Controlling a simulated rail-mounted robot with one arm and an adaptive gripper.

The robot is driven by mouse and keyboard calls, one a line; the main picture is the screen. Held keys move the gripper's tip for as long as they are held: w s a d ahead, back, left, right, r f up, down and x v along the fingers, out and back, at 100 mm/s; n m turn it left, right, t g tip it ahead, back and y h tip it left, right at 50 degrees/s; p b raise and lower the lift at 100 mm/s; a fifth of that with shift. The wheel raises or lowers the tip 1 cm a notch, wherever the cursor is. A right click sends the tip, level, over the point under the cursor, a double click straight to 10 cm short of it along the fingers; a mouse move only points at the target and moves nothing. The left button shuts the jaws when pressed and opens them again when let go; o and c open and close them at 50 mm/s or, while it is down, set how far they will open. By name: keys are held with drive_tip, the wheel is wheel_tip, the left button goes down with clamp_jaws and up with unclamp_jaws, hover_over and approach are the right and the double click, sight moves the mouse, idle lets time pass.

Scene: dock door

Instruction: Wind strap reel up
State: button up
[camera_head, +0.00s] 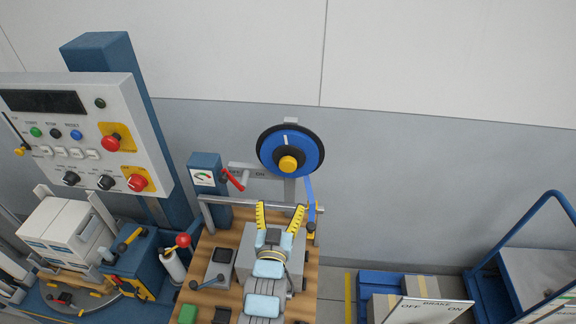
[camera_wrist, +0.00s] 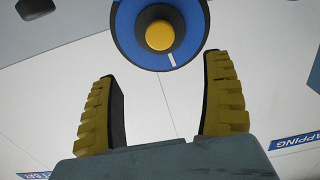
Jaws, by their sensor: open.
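The strap reel (camera_head: 290,151) is a blue disc with a black rim, mounted on a grey post above the wooden bench. A yellow knob (camera_head: 288,164) sits on its face, and a white mark shows above the knob. A blue strap (camera_head: 309,190) hangs from the reel's right side. My gripper (camera_head: 281,208) is open and empty below the reel, its yellow fingers pointing up. In the wrist view the reel (camera_wrist: 185,50) and its knob (camera_wrist: 160,35) lie beyond the fingertips, centred between them. The fingers appear apart from the knob.
A control panel (camera_head: 75,130) with buttons stands at the left. A blue box with a gauge and a red lever (camera_head: 234,179) is left of the reel. A grey rail (camera_head: 238,202) runs behind my gripper. Wall space right of the reel is clear.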

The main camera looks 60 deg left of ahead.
sight(287, 167)
drive_tip(key=p+x, duration=0.2)
drive_tip(key=x, duration=1.2)
drive_tip(key=shift+w+a+r, duration=0.1)
drive_tip(key=shift+w+a, duration=0.15)
drive_tip(key=shift+a, duration=0.1)
drive_tip(key=shift+w+a, duration=0.4)
drive_tip(key=shift+a, duration=0.15)
drive_tip(key=c, duration=1.3)
